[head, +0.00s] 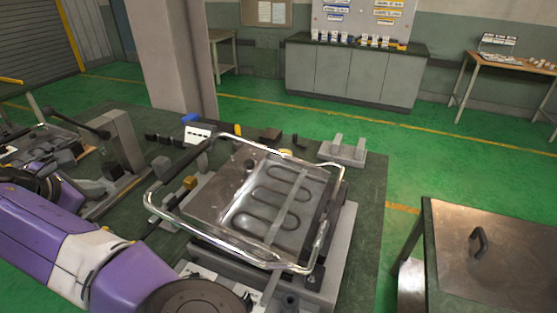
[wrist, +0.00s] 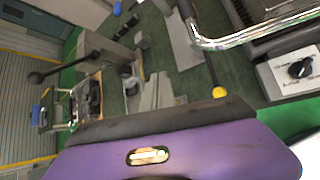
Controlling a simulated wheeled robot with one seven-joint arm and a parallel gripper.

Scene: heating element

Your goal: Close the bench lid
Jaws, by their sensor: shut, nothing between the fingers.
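A flat metal lid (head: 505,245) with a dark handle (head: 478,241) tops the bench at the lower right of the head view. It looks level there; its edges are partly cut off. In the middle stands a heating unit with a looped element (head: 275,197) on a plate and a chrome tube frame (head: 250,263) around it. The chrome tube also shows at the upper right of the wrist view (wrist: 255,38).
A control panel with a black knob (wrist: 301,67) is at the right of the wrist view. A pillar (head: 170,60) stands behind the unit. Grey cabinets (head: 355,78) line the back wall. Green floor is free between the unit and the right bench.

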